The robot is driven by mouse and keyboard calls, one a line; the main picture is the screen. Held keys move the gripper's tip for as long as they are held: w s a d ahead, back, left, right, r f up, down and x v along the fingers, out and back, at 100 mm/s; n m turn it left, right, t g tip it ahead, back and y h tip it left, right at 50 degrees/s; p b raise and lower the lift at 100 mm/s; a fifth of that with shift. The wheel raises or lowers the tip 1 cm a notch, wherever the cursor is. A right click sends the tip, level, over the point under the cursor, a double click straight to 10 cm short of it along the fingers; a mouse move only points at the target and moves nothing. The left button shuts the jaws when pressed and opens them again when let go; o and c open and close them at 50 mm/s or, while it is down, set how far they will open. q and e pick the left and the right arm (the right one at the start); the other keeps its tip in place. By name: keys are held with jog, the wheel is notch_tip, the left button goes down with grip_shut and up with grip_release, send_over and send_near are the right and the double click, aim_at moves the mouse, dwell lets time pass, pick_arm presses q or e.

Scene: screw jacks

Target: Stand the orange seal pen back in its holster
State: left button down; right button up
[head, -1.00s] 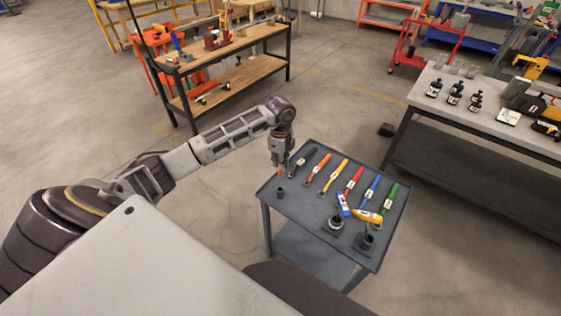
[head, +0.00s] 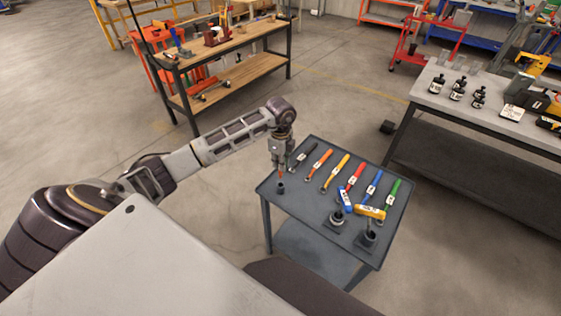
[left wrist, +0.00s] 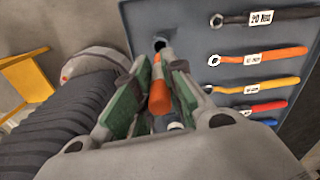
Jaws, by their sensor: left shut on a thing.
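My left gripper (head: 281,167) is shut on the orange seal pen (left wrist: 158,92). In the left wrist view the pen lies between the green finger pads. In the head view the pen points down from the fingers, with its lower end just over the small dark holster (head: 281,188) at the cart's left corner. The holster's round opening (left wrist: 160,44) shows right beyond the pen's end in the left wrist view. I cannot tell whether the tip is inside the opening. My right gripper is not in view.
The grey cart top (head: 292,206) carries a row of coloured wrenches, the nearest a black-handled wrench (head: 303,157). Two screw jacks (head: 337,219) and a yellow tool (head: 370,212) stand or lie at the front right. A wooden workbench (head: 225,45) is behind.

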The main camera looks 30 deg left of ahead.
pick_arm(q)
jog(key=shift+f+b, duration=0.45)
jog(key=shift+f, duration=0.35)
jog(key=shift+f+b, duration=0.3)
jog(key=shift+f, duration=0.4)
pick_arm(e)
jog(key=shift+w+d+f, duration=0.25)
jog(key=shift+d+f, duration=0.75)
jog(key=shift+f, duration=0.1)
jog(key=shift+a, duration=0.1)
pick_arm(q)
jog(key=shift+f, duration=0.25)
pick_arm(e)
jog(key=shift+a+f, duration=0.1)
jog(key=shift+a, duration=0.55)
pick_arm(q)
jog(key=shift+f, duration=0.1)
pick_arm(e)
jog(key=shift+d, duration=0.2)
